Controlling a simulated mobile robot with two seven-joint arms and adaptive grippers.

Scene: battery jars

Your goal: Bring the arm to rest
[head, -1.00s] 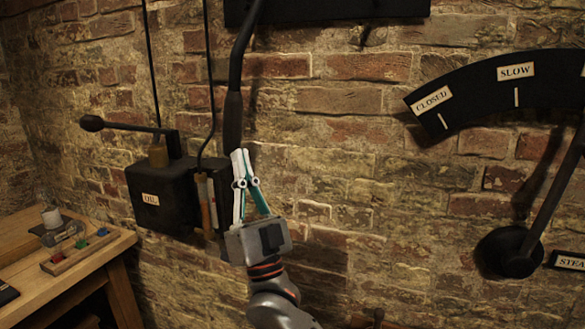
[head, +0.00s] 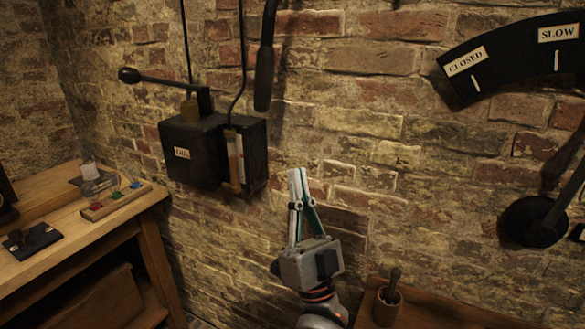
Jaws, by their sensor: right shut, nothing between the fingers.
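My right gripper (head: 298,176) is in the lower middle of the head view, pointing up, with its fingers shut and nothing between them. It is in front of the brick wall, to the right of and below the black oil box (head: 208,155), and apart from it. My left gripper is not in view.
The oil box carries a lever with a round knob (head: 128,75). A dark hanging handle (head: 264,80) is above the gripper. A wooden desk (head: 75,245) stands at left. A pot with a handle (head: 388,305) stands on a wooden surface at lower right. A dial (head: 510,55) is upper right.

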